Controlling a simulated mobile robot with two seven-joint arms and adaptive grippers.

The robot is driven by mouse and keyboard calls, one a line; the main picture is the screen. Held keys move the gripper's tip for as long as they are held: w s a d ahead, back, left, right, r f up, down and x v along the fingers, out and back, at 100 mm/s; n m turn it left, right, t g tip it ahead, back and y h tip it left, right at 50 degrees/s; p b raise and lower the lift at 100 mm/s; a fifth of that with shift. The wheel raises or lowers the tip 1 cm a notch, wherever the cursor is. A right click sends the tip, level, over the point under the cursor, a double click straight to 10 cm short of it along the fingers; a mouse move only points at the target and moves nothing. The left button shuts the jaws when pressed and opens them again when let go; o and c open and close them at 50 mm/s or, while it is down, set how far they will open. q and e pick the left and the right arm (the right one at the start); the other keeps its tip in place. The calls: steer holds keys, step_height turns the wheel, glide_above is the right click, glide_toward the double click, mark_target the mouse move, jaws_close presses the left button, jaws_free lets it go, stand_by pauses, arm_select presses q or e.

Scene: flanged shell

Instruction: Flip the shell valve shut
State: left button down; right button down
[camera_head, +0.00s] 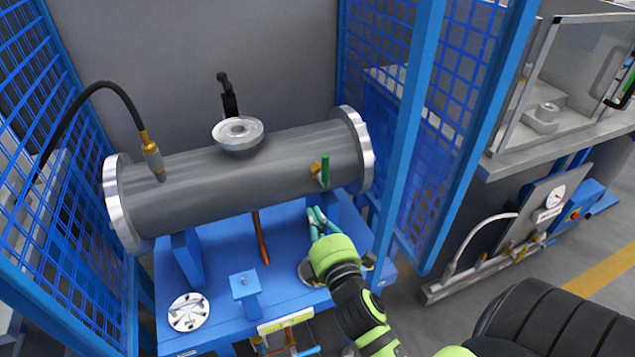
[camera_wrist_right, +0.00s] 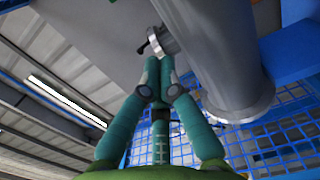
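The grey shell (camera_head: 235,178) lies sideways on blue supports, with a bright flange at each end. It also shows in the wrist view (camera_wrist_right: 217,55). The shell valve (camera_head: 316,169) is a small brass fitting on its front right, with a green handle (camera_head: 325,171) standing upright. My right gripper (camera_head: 317,213) has teal fingers and is just below the valve, apart from the handle. In the wrist view its fingertips (camera_wrist_right: 158,65) come together with nothing visible between them. The handle is not discernible in the wrist view. My left gripper is not in view.
Blue mesh panels (camera_head: 62,215) and a blue post (camera_head: 405,130) flank the shell. A black hose (camera_head: 120,92) enters its left top. The blue bench (camera_head: 215,265) carries a small blue pedestal (camera_head: 245,285) and a round metal disc (camera_head: 188,312).

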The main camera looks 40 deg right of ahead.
mark_target(323, 169)
steer(key=shift+d+r, duration=0.1)
steer(key=shift+r, duration=0.25)
steer(key=shift+w, duration=0.1)
steer(key=w+d+p, duration=0.1)
steer(key=w+d, duration=0.5)
steer(key=w, duration=0.3)
steer(key=shift+d+p, duration=0.35)
steer(key=shift+w, duration=0.2)
